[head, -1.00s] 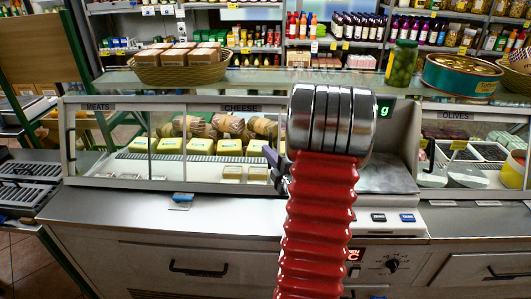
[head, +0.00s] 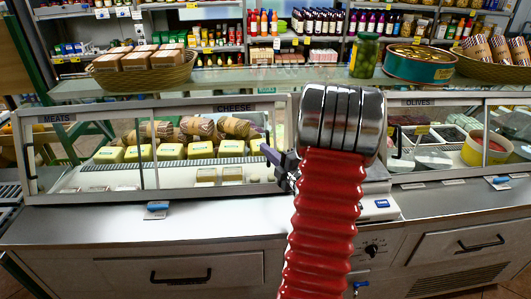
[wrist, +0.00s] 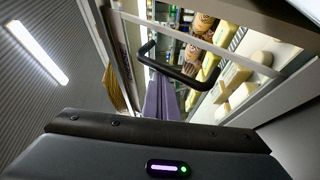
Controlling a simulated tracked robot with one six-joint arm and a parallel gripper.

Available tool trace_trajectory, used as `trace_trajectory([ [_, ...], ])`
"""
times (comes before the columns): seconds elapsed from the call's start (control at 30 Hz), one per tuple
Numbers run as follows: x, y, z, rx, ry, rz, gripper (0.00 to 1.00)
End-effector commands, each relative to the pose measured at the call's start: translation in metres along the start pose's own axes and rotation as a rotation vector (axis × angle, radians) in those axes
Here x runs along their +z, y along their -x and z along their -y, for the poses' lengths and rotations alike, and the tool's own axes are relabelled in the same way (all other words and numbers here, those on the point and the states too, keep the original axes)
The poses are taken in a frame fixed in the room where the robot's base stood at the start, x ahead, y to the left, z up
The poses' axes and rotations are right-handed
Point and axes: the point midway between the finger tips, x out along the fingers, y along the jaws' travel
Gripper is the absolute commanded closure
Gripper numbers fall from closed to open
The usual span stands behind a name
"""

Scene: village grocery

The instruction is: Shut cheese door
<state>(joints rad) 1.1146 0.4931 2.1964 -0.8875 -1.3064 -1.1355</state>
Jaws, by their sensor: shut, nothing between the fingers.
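In the wrist view a black bar handle (wrist: 186,78) sits on a pale door frame (wrist: 200,42). My gripper (head: 272,156) has purple fingers and is at the right end of the cheese section, partly hidden by my red arm. In the wrist view its fingers (wrist: 160,95) are shut, empty, and overlap the handle in the picture; contact is unclear.
The MEATS section (head: 54,119) is left, with a black handle (head: 30,160). The OLIVES section (head: 421,102) is right. A basket (head: 145,78), a jar (head: 364,57) and a tin (head: 418,65) stand on the top shelf. The steel counter (head: 100,226) in front is largely clear.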

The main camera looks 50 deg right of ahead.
Motion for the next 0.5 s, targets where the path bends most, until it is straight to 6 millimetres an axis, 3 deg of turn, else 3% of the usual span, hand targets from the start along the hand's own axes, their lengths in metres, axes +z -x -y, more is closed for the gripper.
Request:
trace_trajectory([
  [0.27,-0.002,-0.001,0.0,0.0,0.0,-0.001,1.0],
  [0.5,-0.02,-0.004,0.001,-0.001,-0.001,-0.004,1.0],
])
